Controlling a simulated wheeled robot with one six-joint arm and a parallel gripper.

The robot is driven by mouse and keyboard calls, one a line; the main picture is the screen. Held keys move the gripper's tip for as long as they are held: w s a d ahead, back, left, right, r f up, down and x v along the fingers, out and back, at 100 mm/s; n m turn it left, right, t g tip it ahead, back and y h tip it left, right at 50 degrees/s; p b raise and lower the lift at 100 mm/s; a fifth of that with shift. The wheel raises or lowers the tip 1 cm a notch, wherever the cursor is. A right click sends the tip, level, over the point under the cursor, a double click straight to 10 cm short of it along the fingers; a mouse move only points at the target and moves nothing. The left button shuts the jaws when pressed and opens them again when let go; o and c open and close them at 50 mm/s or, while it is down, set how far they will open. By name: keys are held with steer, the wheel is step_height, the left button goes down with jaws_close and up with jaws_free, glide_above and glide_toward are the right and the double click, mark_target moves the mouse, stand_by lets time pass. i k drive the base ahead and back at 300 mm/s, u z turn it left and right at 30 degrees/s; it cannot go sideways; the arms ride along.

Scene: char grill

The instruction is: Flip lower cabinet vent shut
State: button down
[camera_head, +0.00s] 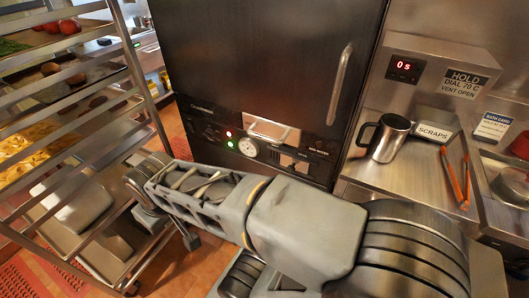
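The dark cabinet (255,60) stands upright in the middle, its door closed, with a long vertical handle (340,84) at right. Below the door is a control strip with a red and a green light and a round white dial (248,147). A pale metal flap (268,130) sits tilted above the dial's right side; I cannot tell for certain whether it is the vent. Small metal pieces (293,164) show lower right of it. My arm crosses in front and hides the cabinet's lower part. My gripper's fingers cannot be made out.
A tray rack (139,72) with food stands at left. At right, a steel counter (400,180) holds a mug (385,138), orange-handled tongs (453,180) and a SCRAPS sign (433,132). A HOLD sign reading DIAL 70 C, VENT OPEN (466,83) is above. Tiled floor shows between rack and cabinet.

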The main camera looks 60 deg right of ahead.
mark_target(292, 164)
steer(key=z, duration=3.15)
steer(key=k, duration=0.95)
steer(key=u, duration=1.15)
steer(key=i, duration=0.5)
